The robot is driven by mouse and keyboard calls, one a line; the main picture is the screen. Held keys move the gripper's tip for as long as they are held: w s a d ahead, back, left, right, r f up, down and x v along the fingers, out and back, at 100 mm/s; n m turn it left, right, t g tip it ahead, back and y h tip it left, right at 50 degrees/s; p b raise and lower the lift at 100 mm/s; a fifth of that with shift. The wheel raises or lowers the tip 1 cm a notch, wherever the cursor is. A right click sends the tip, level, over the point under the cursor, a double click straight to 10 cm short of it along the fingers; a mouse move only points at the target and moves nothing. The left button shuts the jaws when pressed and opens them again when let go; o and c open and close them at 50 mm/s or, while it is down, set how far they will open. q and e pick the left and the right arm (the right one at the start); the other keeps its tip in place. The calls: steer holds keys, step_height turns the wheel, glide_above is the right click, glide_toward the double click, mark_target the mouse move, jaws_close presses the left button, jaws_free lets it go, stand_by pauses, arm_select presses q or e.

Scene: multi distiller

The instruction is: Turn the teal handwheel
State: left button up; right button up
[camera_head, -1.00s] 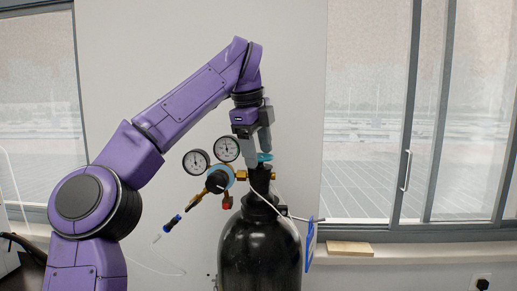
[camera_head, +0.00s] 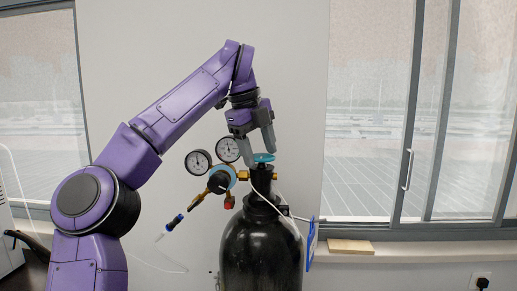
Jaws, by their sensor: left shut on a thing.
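The teal handwheel (camera_head: 264,157) sits on top of the valve of a black gas cylinder (camera_head: 262,245). My left gripper (camera_head: 260,154) comes down on the wheel from above, slightly tilted, with its grey fingers shut on it. The fingers hide part of the wheel's rim. My right gripper is not in view.
Two round gauges (camera_head: 198,162) and a regulator (camera_head: 220,181) stick out left of the valve, close to my gripper. A white cord and a blue tag (camera_head: 311,243) hang at the cylinder's right. A wooden block (camera_head: 350,246) lies on the windowsill.

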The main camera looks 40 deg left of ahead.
arm_select(q)
steer(key=o, duration=0.7)
steer(key=shift+w, duration=0.1)
steer(key=shift+o, duration=0.2)
steer(key=p+v, duration=0.4)
steer(key=v, duration=0.6)
steer(key=shift+r+p, duration=0.2)
steer(key=shift+p, duration=0.1)
